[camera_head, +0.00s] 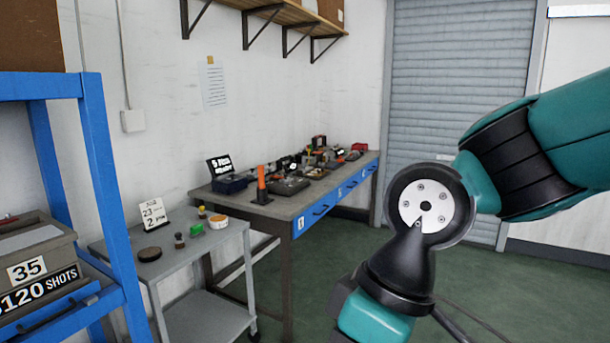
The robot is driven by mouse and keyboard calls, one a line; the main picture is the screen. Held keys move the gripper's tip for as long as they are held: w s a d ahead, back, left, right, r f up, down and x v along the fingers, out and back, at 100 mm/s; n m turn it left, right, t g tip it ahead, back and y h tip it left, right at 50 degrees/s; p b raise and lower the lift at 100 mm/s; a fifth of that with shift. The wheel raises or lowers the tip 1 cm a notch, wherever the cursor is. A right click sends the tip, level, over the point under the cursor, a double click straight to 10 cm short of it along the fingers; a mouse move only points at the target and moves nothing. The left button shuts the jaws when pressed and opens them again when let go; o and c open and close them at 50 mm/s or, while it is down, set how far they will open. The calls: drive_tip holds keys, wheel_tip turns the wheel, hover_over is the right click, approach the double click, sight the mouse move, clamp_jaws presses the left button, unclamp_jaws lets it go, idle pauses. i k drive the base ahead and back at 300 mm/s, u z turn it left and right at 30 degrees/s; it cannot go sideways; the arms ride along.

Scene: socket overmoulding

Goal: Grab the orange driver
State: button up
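Smaller orange and red bits show among the clutter further back on the bench, too small to name. My teal and black arm fills the right side of the view, well apart from the bench. My gripper is out of the picture.
A blue rack (105,170) is at the far left. Green floor (330,270) lies open before the bench.

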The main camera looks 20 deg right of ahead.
sight(261, 170)
drive_tip(key=z, duration=0.2)
drive_tip(key=i, duration=1.4)
drive_tip(key=z, duration=0.7)
drive_tip(key=i, duration=0.8)
drive_tip(key=u, duration=0.5)
drive_tip(key=i, duration=0.75)
drive_tip(key=u, duration=0.85)
drive_tip(key=i, duration=0.3)
drive_tip(key=u, duration=0.2)
